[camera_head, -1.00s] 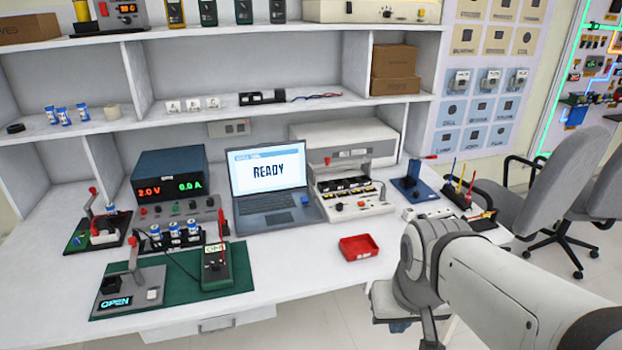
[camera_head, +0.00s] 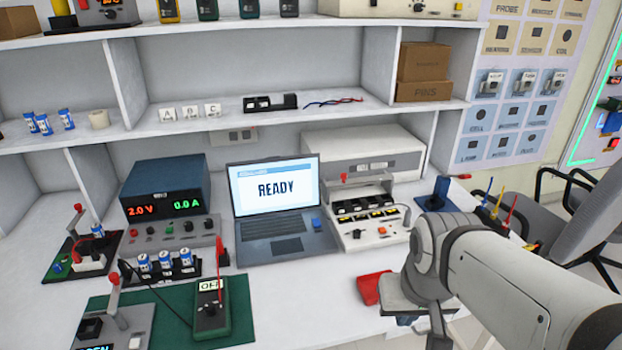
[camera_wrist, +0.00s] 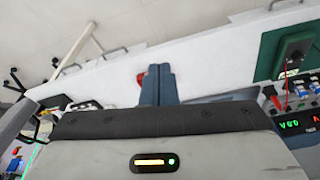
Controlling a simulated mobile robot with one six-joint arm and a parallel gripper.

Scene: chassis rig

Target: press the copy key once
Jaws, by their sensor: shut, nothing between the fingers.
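The laptop (camera_head: 275,215) stands open on the white bench, its screen reading READY. A small blue key (camera_head: 316,223) sits at the right of its keyboard; no copy label is legible. I cannot tell from lettering which is the copy key. In the wrist view my gripper (camera_wrist: 160,70) is shut and empty, its blue-grey fingers over the bench edge area. In the head view my arm hides its tips, right of the laptop and apart from it.
A red tray (camera_head: 370,288) lies beside my arm, partly hidden. A power supply (camera_head: 166,190), a meter on a green mat (camera_head: 210,305) and a battery holder (camera_head: 160,270) fill the left. A shelf (camera_head: 300,118) overhangs the back. Chairs stand at right.

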